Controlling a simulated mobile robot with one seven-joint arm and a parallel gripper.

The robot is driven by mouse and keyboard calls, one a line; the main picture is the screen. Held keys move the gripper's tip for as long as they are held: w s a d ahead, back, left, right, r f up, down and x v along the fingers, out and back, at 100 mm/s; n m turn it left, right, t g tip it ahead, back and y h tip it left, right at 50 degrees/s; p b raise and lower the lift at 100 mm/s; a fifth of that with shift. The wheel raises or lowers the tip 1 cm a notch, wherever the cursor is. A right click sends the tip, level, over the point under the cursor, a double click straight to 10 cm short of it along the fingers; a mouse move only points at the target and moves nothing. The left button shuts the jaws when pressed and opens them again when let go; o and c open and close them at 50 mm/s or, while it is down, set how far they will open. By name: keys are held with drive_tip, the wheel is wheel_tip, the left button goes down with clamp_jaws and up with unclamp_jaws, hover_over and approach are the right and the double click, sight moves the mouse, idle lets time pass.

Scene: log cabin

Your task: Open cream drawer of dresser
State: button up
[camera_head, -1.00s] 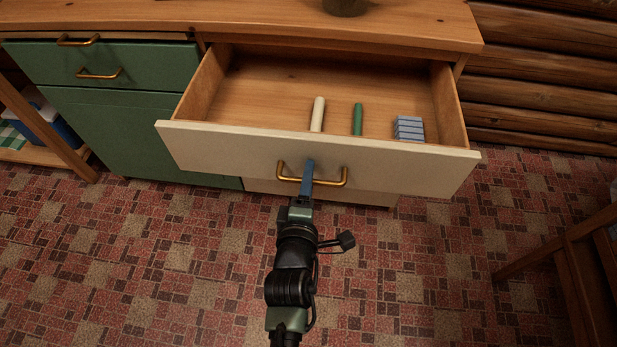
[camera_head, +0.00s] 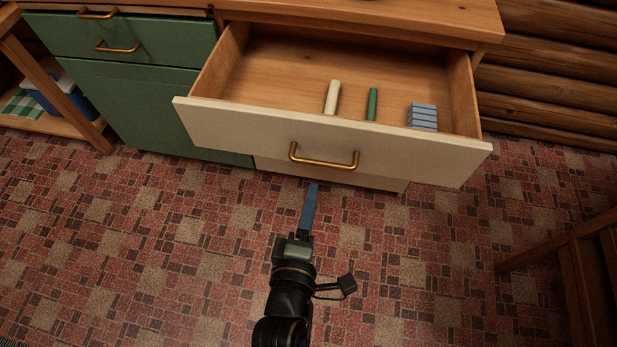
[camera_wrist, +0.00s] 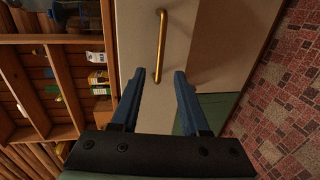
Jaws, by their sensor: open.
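The cream drawer (camera_head: 225,123) of the dresser (camera_head: 370,12) is pulled well out, with its inside showing. Its brass handle (camera_head: 324,161) is on the front panel and is free of my gripper. My gripper (camera_head: 312,186) is below and in front of the handle in the head view, apart from it. In the wrist view, the two blue fingers of my gripper (camera_wrist: 156,78) are spread with nothing between them, and the handle (camera_wrist: 160,45) is ahead of them. The drawer holds a cream cylinder (camera_head: 332,97), a green cylinder (camera_head: 372,104) and a blue-grey stack (camera_head: 422,117).
A green drawer (camera_head: 160,38) and a green door (camera_head: 140,105) are left of the cream drawer. A wooden piece of furniture (camera_head: 565,245) stands at the right. A log wall (camera_head: 560,85) is behind. The patterned floor (camera_head: 150,250) in front is clear.

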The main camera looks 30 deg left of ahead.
drive_tip(key=shift+v, duration=1.05)
drive_tip(key=w+d+r+m+t+h, duration=0.15)
drive_tip(key=w+r+m, duration=0.25)
drive_tip(key=r, duration=0.6)
drive_tip(key=w+d+r+m+t, duration=0.2)
drive_tip(key=w+r+m+t, duration=0.15)
drive_tip(key=r, duration=0.65)
drive_tip(key=w+d+r+m+t+h, duration=0.15)
drive_tip(key=w+r+m, duration=0.3)
drive_tip(key=r, duration=0.55)
drive_tip(key=s+d+r+m+t, duration=0.2)
drive_tip(key=s+r+m, duration=0.1)
drive_tip(key=r, duration=0.6)
drive_tip(key=s+d+r+m+t+h, duration=0.1)
drive_tip(key=s+d+r+m+t, duration=0.15)
drive_tip(key=r, duration=0.65)
drive_tip(key=s+d+r+m+t, duration=0.1)
drive_tip(key=s+d+r+m, duration=0.15)
drive_tip(key=r, duration=0.65)
wheel_tip(320, 180, up, 22)
drive_tip(key=m+p, duration=0.1)
drive_tip(key=p, duration=2)
drive_tip(key=shift+s+r, duration=0.2)
drive_tip(key=shift+s, duration=0.1)
